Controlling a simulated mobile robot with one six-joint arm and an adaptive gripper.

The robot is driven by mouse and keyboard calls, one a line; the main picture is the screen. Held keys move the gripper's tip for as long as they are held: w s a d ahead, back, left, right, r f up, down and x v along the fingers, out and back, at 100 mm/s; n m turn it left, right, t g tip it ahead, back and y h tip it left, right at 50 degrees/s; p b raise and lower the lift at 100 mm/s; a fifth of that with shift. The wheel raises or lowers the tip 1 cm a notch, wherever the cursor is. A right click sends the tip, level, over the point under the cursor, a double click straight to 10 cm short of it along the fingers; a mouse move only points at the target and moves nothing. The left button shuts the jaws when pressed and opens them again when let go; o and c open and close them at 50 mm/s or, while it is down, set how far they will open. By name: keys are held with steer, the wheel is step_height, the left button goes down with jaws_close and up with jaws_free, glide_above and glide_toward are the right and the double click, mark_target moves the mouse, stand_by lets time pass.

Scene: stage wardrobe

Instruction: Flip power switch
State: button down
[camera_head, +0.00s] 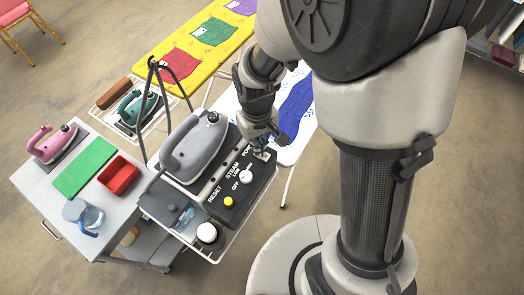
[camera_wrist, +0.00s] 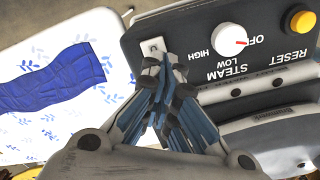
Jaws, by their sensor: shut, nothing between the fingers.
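The power switch (camera_wrist: 154,46) is a small rocker in a pale plate on the dark control panel (camera_wrist: 190,30) of a steam iron station. In the wrist view my gripper (camera_wrist: 163,62) is shut and empty, its fingertips together at the lower edge of the switch plate. The tips overlap the plate's lower edge; I cannot tell whether they touch it. In the head view my gripper (camera_head: 262,152) is over the end of the panel marked POWER and hides most of the switch. The switch position is too small to tell.
On the panel are a white steam knob (camera_wrist: 230,39) and a yellow reset button (camera_wrist: 302,21). A grey iron (camera_head: 194,146) stands beside it. A patterned ironing board (camera_wrist: 50,85) lies alongside. A side table (camera_head: 40,187) holds a pink iron (camera_head: 50,144) and a red tray (camera_head: 119,176).

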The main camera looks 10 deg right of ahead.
steer(key=shift+r+p, duration=2.3)
steer(key=shift+r, duration=0.8)
steer(key=s+d+r+m+t+b, duration=0.4)
steer(key=s+d+r+b, duration=0.5)
steer(key=s, duration=0.4)
steer(key=shift+s+d+r+t+b, duration=0.35)
steer(key=shift+d+r, duration=0.3)
steer(key=shift+d, duration=0.3)
steer(key=shift+w, duration=0.15)
